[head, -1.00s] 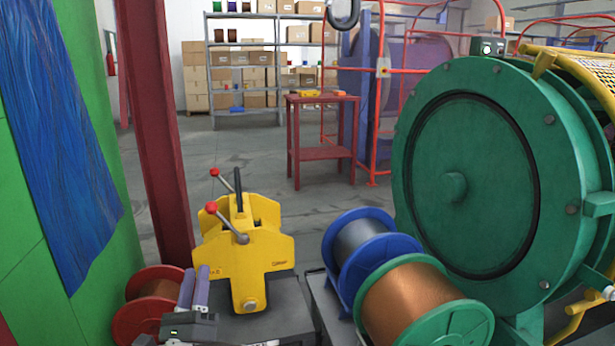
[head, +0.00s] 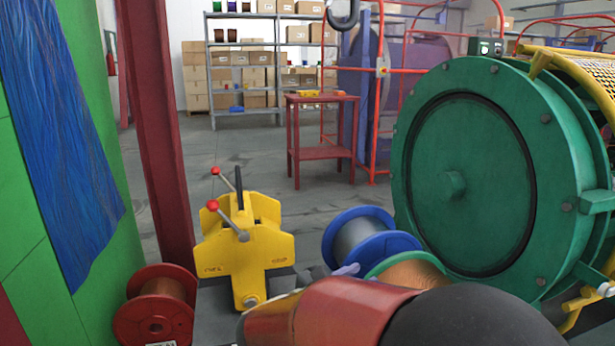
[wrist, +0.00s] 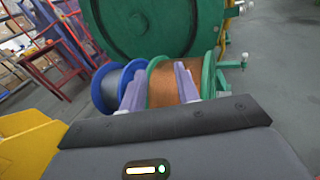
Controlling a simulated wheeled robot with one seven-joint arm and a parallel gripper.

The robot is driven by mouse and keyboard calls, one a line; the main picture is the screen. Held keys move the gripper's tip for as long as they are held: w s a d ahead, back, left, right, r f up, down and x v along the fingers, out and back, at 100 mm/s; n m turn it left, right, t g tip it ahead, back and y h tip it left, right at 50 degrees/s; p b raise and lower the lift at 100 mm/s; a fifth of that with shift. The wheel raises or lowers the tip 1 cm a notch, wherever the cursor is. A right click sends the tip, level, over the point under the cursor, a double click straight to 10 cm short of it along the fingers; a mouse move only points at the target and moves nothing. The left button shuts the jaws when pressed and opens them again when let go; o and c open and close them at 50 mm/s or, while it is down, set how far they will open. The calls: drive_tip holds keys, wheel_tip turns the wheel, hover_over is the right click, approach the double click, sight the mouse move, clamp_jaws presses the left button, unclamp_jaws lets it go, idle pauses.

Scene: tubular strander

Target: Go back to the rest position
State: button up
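My gripper shows in the wrist view (wrist: 160,70) with its two purple fingers apart and nothing between them. The fingers point toward a blue-flanged spool of grey wire (wrist: 112,88) and a green-flanged spool of copper wire (wrist: 165,86). I cannot tell how close they are to the spools. In the head view, my red and black arm crosses the bottom and hides most of the gripper; only a bit of purple finger shows beside the blue spool (head: 368,240). The copper spool (head: 412,272) is partly hidden behind my arm.
A yellow device with red-knobbed levers (head: 245,255) stands left of the spools. A red spool (head: 158,310) lies at lower left, near a dark red post (head: 158,130). The big green drum (head: 460,180) fills the right. Open floor (head: 240,150) lies behind.

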drive_tip(key=s+d+f+m+g+y, duration=0.5)
drive_tip(key=s+d+m+g, duration=0.3)
drive_tip(key=s+d+m, duration=0.4)
drive_tip(key=s+a+m+t+y, duration=0.2)
drive_tip(key=s+a+m+y, duration=0.3)
drive_tip(key=s+m+y, duration=0.3)
drive_tip(key=s+m, duration=0.1)
drive_tip(key=m, duration=0.3)
drive_tip(key=shift+a+r+m+t+y, duration=0.25)
drive_tip(key=shift+a+m+t+y, duration=0.05)
drive_tip(key=shift+a, duration=0.05)
